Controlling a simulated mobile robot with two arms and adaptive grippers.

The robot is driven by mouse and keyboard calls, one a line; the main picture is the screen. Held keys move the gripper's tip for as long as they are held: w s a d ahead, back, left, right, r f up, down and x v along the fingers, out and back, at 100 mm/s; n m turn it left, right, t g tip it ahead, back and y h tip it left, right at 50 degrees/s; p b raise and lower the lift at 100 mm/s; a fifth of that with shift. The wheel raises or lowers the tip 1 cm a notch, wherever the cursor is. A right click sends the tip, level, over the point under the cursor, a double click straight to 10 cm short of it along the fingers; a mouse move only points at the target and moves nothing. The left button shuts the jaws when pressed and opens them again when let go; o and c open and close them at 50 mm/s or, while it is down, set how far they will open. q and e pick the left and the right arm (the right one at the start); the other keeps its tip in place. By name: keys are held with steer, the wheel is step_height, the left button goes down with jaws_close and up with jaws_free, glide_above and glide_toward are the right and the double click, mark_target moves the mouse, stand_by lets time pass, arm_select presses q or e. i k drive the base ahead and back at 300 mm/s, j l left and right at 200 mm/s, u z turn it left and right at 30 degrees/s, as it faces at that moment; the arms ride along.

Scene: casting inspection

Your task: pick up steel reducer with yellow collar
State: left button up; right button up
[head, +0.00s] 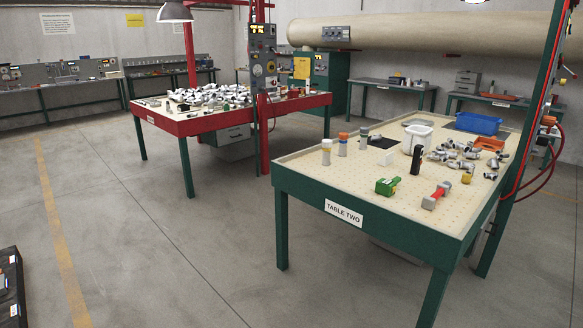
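Three small upright grey-and-white cylinders stand at the left end of the table marked TABLE TWO. The nearest cylinder (326,155) has a yellowish band near its top. The middle cylinder (343,147) has an orange top, and the far one (363,141) looks grey. They are too small to tell for certain which is the steel reducer with yellow collar. A small yellow-ended piece (466,179) lies near the metal fittings on the right of the same table. Neither of my grippers is in view.
TABLE TWO (300,167) also holds a green tool (387,186), a red-and-grey tool (436,196), a black upright piece (416,160), a white container (417,137), a blue bin (478,123) and loose fittings (455,155). A red table (220,121) stands behind left. Floor in front is clear.

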mark_target(326, 151)
steer(key=i+j, duration=0.1)
steer(key=i, duration=0.55)
steer(key=i+j, duration=0.1)
steer(key=i, duration=1.2)
steer(key=i+j+z, duration=0.2)
steer(key=i+z, duration=0.25)
steer(key=i+j+z, duration=1.25)
steer(key=j+z, duration=0.15)
steer(key=j, duration=0.1)
